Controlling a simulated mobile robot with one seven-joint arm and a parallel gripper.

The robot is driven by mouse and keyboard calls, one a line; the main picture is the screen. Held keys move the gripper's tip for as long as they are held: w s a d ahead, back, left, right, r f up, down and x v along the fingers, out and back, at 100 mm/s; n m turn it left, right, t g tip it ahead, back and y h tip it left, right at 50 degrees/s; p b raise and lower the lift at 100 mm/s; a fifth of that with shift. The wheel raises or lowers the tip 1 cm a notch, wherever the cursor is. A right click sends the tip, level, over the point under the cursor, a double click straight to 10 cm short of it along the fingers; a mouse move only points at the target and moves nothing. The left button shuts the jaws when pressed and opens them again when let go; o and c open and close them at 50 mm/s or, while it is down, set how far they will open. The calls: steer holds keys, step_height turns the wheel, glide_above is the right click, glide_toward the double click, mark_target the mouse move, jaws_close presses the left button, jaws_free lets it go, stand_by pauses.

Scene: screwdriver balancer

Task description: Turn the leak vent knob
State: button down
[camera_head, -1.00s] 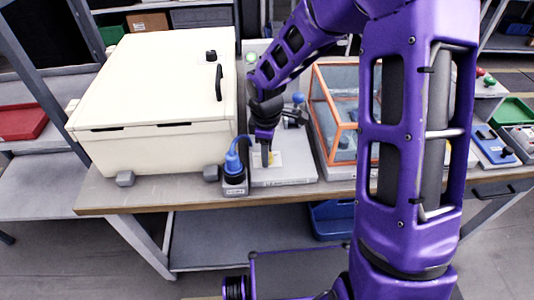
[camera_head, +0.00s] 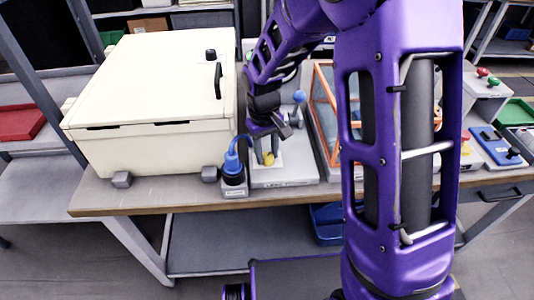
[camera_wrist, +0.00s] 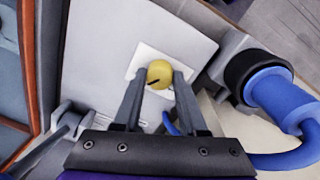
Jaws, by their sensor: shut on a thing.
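The yellow round knob (camera_wrist: 160,74) has a dark mark on its face and sits on a white square plate on a pale grey panel (camera_wrist: 95,65). In the wrist view my gripper (camera_wrist: 159,80) has one finger on each side of the knob and is shut on it. In the head view the knob (camera_head: 268,158) shows as a small yellow spot at my gripper (camera_head: 265,157), low over the panel on the bench. I take this knob for the leak vent knob; no label is readable.
A blue plug and hose (camera_head: 233,160) stand close left of the panel, in a dark socket. A large cream box (camera_head: 150,100) is further left. An orange-framed clear case (camera_head: 322,110) stands right of the panel, partly behind my arm.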

mark_target(264, 156)
steer(key=shift+m, duration=1.1)
steer(key=shift+c, duration=2.3)
jaws_free()
step_height(264, 156, up, 17)
steer(key=p, duration=0.2)
steer(key=shift+a+r+p, duration=0.2)
steer(key=shift+a+p, duration=0.1)
steer(key=shift+a, duration=0.1)
